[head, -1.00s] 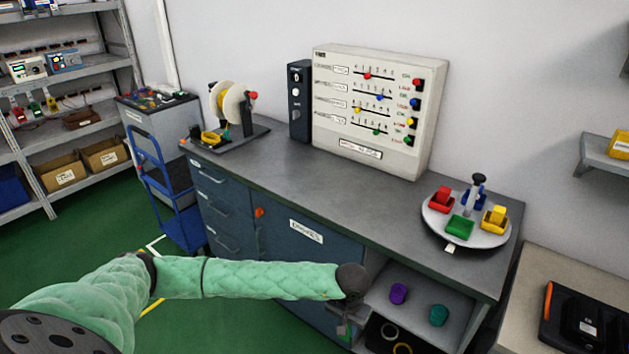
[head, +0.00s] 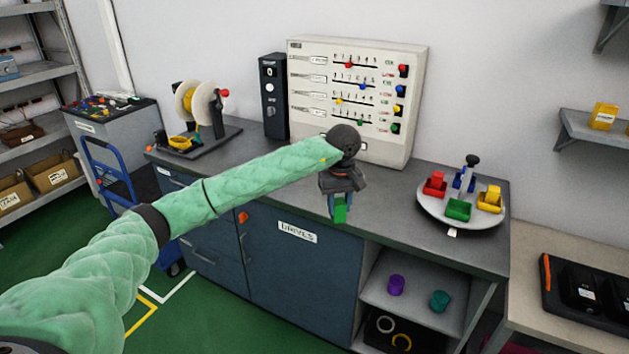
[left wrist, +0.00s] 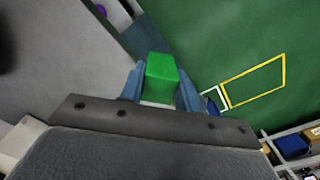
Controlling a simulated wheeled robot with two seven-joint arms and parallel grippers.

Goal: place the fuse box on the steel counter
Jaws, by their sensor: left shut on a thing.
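My left gripper (head: 336,199) is shut on a small green box (head: 340,213), which I take to be the fuse box. In the head view it hangs below the dark wrist, in front of the counter's front edge. In the left wrist view the green box (left wrist: 161,78) sits between the blue fingers (left wrist: 160,90), with the counter's grey top to the left and green floor to the right. The steel counter (head: 250,168) has a grey top and blue cabinet doors. My right gripper is not in view.
A spool stand (head: 203,135), a black switch box (head: 272,98) and a white slider panel (head: 415,105) stand along the counter's back. A round tray (head: 433,211) with coloured blocks is at right. A shelf below holds purple (head: 396,285) and teal (head: 439,300) pieces.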

